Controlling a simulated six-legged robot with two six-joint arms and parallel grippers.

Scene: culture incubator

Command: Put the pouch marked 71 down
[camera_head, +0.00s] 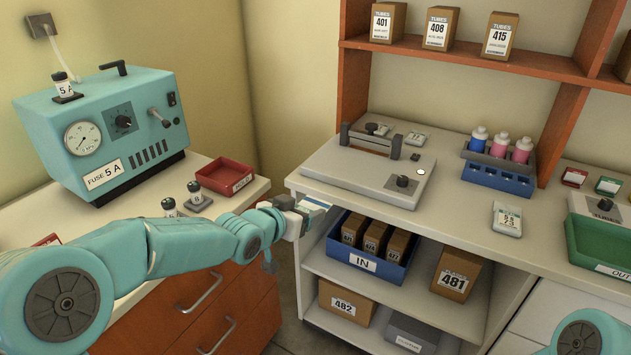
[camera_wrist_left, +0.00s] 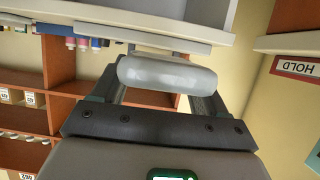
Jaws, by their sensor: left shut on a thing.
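My left gripper (camera_head: 304,210) is shut on a pale pouch (camera_head: 316,203) and holds it at the left front corner of the middle counter. In the left wrist view the pouch (camera_wrist_left: 167,76) lies across between the two fingers (camera_wrist_left: 165,90), its edge facing the camera. Its number cannot be read in either view. Another pouch (camera_head: 507,219), white with a printed label, lies flat on the counter right of the sealing device. My right gripper is not in view.
A flat grey device (camera_head: 330,172) stands on the middle counter (camera_head: 450,222), with a blue rack of bottles (camera_head: 498,180) behind right. Below are a blue IN bin (camera_head: 365,264) and boxes. A green OUT tray (camera_head: 590,258) is at right. The counter's front strip is clear.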

